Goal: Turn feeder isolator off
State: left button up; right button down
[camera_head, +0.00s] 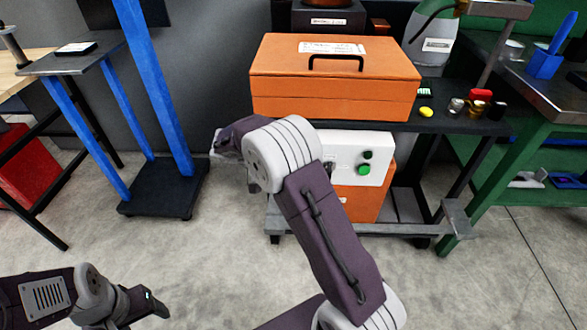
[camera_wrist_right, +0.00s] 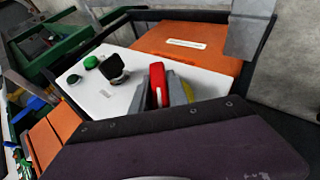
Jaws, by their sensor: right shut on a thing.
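The white control panel (camera_head: 360,158) sits low under the dark bench, partly hidden behind my right arm. It also shows in the right wrist view (camera_wrist_right: 105,100). A red handle (camera_wrist_right: 157,82), which looks like the isolator's, stands at the panel's edge with yellow (camera_wrist_right: 187,93) behind it. My right gripper (camera_wrist_right: 159,88) has its grey fingers on either side of the red handle and is shut on it. In the head view the handle and right fingertips are hidden by my arm. My left gripper (camera_head: 150,303) is at the lower left, away from the panel; its jaw opening is unclear.
The panel also bears green buttons (camera_head: 364,169) and a black knob (camera_wrist_right: 113,66). An orange toolbox (camera_head: 335,85) stands on the bench above. A blue-legged stand (camera_head: 165,190) is to the left, a green-framed bench (camera_head: 500,170) to the right. The floor in front is clear.

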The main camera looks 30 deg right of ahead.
jog(key=g+h+p, duration=0.1)
jog(key=h, duration=0.1)
jog(key=shift+n+h, duration=0.3)
jog(key=shift+n+g+h+p, duration=0.3)
jog(key=shift+g+h, duration=0.1)
jog(key=shift+h, duration=0.4)
jog(key=shift+n+g+h, duration=0.3)
jog(key=shift+h, duration=0.7)
jog(key=shift+n+g+h+b, duration=0.3)
jog(key=shift+n+h+b, duration=0.25)
jog(key=shift+h, duration=0.65)
jog(key=c, duration=1.3)
grip_release()
jog(key=shift+r, duration=0.1)
